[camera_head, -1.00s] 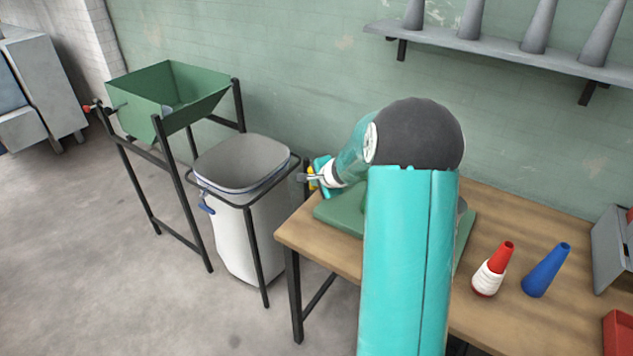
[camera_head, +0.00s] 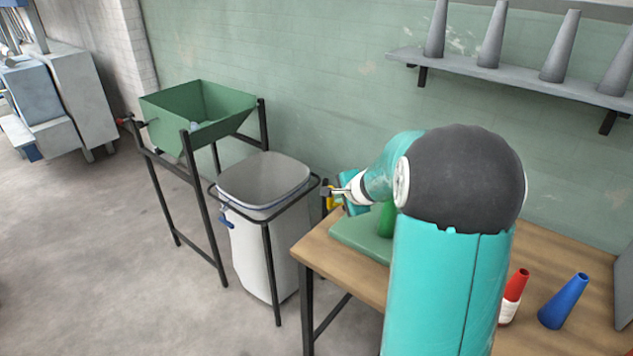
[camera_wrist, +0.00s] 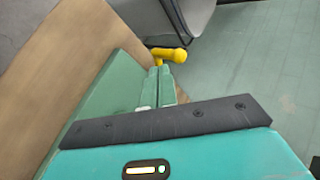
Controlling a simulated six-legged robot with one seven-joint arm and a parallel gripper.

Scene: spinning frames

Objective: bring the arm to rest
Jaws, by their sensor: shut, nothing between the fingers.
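My arm rises in front of the body camera, with a large dark joint, and bends down to the left over the table's left end. My gripper (camera_wrist: 160,78) shows in the wrist view with its two pale green fingers together and nothing between them. A yellow knob-ended piece (camera_wrist: 170,54) shows just past the fingertips; I cannot tell whether they touch. In the head view the gripper end is small, beside a bit of yellow (camera_head: 331,198), and partly hidden by my wrist.
A wooden table (camera_head: 318,250) carries a green base (camera_head: 355,237), a red-and-white cone (camera_head: 514,295) and a blue cone (camera_head: 563,301). A white bin (camera_head: 258,250) and a green hopper (camera_head: 190,120) on a black stand are left. A wall shelf (camera_head: 500,72) holds grey cones.

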